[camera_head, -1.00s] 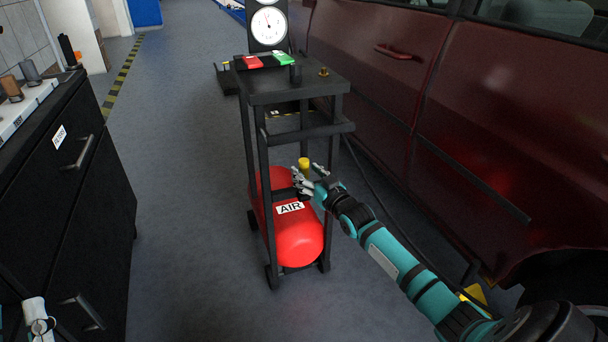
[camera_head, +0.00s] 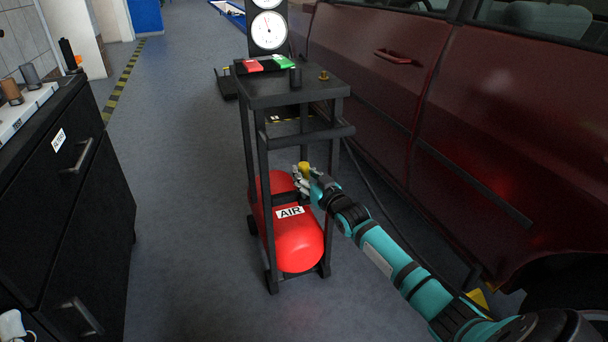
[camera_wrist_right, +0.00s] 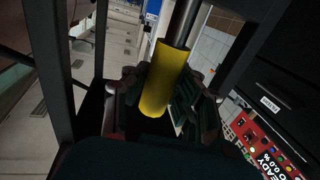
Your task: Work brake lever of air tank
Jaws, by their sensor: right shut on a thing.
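The red air tank (camera_head: 298,245), lettered AIR, lies in a black wheeled frame in the head view. The brake lever is a metal rod (camera_wrist_right: 186,24) with a yellow handle (camera_wrist_right: 163,80); the yellow end (camera_head: 304,167) shows above the tank in the head view. My right gripper (camera_head: 303,180) is at the handle. In the right wrist view its fingers (camera_wrist_right: 160,106) are on both sides of the yellow handle, shut on it. The lever's base is hidden. Only a pale part of my left arm or gripper (camera_head: 12,325) shows at the bottom left edge; its fingers cannot be made out.
The frame's top shelf (camera_head: 290,92) carries red and green buttons and gauges (camera_head: 269,27). A dark red car (camera_head: 500,140) stands close on the right. A black drawer cabinet (camera_head: 70,200) stands on the left. Clear grey floor (camera_head: 180,200) lies between cabinet and frame.

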